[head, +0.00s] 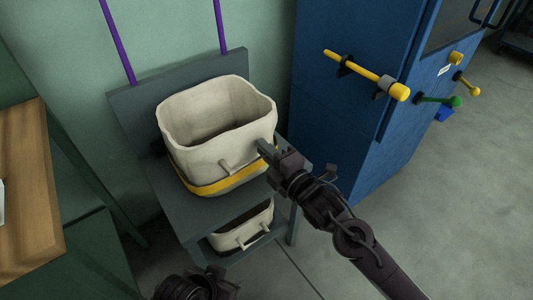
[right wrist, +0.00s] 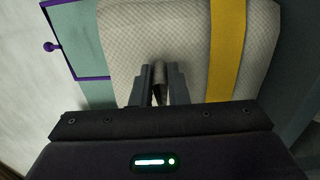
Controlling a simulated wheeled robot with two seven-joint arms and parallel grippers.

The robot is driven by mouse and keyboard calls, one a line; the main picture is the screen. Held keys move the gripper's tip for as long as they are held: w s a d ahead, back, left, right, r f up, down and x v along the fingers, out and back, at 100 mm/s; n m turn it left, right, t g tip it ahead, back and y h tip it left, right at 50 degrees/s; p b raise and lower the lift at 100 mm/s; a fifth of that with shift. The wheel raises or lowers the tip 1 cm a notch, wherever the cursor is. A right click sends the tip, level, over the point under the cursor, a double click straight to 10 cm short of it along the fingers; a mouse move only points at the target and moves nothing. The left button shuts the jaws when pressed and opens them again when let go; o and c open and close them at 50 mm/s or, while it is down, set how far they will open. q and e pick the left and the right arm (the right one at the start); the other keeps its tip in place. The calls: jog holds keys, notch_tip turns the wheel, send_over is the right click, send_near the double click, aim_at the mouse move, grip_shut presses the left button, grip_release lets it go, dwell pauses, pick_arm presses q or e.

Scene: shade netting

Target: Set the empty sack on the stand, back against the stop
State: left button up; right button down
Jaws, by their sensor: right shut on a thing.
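The empty sack (head: 200,150) is cream with a yellow band, open at the top and upright at the upper level of the grey stand (head: 205,215). The raised grey board at the stand's back, the stop (head: 130,103), is behind the sack; I cannot tell whether they touch. My right gripper (head: 266,150) is at the sack's right side, shut on its handle. In the right wrist view, the fingers (right wrist: 158,88) close around the handle against the sack's woven wall (right wrist: 125,40). My left gripper (head: 195,285) is low at the bottom edge, away from the sack, its fingertips unclear.
A second cream sack (head: 245,228) is on the stand's lower level. Purple bars (head: 118,42) rise behind the stand. A blue cabinet (head: 340,125) with yellow handles (head: 395,90) stands at right. A wooden table (head: 30,190) is at left. Floor is clear at lower right.

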pick_arm(q)
jog(key=shift+w+d, duration=0.1)
pick_arm(e)
jog(key=c, duration=1.4)
grip_release()
jog(key=shift+f, duration=0.15)
